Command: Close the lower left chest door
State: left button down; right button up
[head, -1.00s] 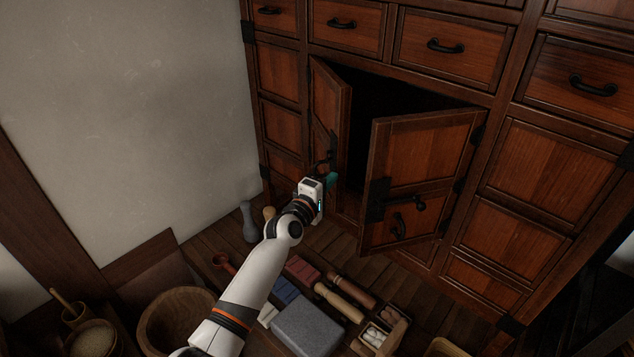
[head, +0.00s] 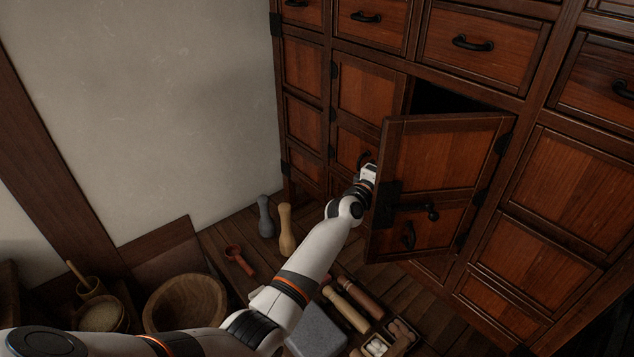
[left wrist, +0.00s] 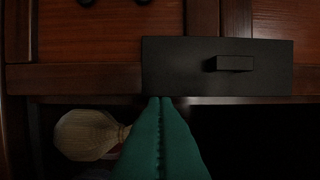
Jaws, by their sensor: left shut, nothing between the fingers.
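The lower left chest door (head: 366,95) is a red-brown panelled wooden door. In the head view it stands nearly in line with the chest front; I cannot tell whether it is fully flush. My left gripper (head: 369,172) is at its free edge, partly behind the right-hand door (head: 445,150), which stands open. In the left wrist view its green fingers (left wrist: 160,102) are shut and empty, with tips at the edge of the door's black metal plate (left wrist: 270,65); contact is unclear. My right gripper is out of view.
A dark opening shows above the open right-hand door. A pale rounded object (left wrist: 85,135) sits by the dark gap in the wrist view.

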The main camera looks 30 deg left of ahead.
pick_arm(q)
jog(key=shift+d+r, duration=0.1)
jog(key=shift+r, duration=0.2)
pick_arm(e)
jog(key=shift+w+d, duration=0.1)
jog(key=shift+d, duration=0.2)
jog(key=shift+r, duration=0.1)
